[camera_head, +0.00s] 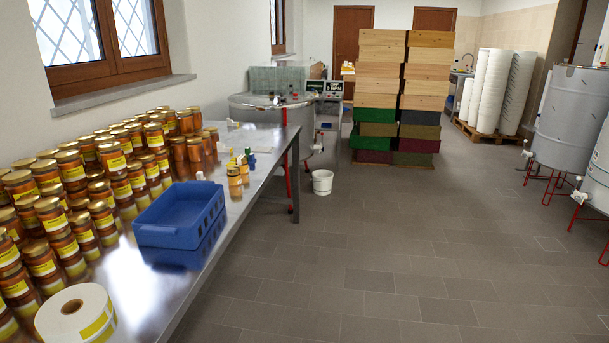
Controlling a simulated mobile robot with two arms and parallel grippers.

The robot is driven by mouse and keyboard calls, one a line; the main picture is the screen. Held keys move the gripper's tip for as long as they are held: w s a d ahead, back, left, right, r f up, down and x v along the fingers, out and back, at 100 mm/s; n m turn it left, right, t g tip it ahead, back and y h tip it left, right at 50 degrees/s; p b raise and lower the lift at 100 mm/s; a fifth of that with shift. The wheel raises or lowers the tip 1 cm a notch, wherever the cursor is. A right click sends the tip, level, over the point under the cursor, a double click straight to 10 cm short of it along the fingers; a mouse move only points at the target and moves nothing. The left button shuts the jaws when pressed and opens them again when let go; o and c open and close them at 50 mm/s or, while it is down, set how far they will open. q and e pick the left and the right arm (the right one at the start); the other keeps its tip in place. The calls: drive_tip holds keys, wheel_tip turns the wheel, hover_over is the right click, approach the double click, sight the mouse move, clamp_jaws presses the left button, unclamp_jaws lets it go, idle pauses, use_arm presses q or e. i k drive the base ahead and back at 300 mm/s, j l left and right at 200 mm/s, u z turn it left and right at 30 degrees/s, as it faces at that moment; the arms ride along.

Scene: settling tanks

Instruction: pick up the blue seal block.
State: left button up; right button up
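Neither of my grippers shows in the head view. A cluster of small items (242,165) stands on the steel table, behind and to the right of a blue crate (180,238). They include small amber jars (235,184) and small yellow, green and bluish pieces (249,158). They are too small and close together to tell surely which one is the blue seal block. The blue crate is open-topped, and I see nothing clear inside it.
Stacked honey jars (112,165) crowd the table's left side. A label roll (75,315) lies at its near end. The steel table (262,168) has bare room along its right edge. A white bucket (322,182) stands on the floor, which is wide open to the right.

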sight(251, 156)
drive_tip(key=i+l+u, duration=0.4)
drive_tip(key=i, duration=0.15)
drive_tip(key=i+l+u, duration=0.45)
drive_tip(key=i+j, duration=0.05)
drive_tip(key=j, duration=0.05)
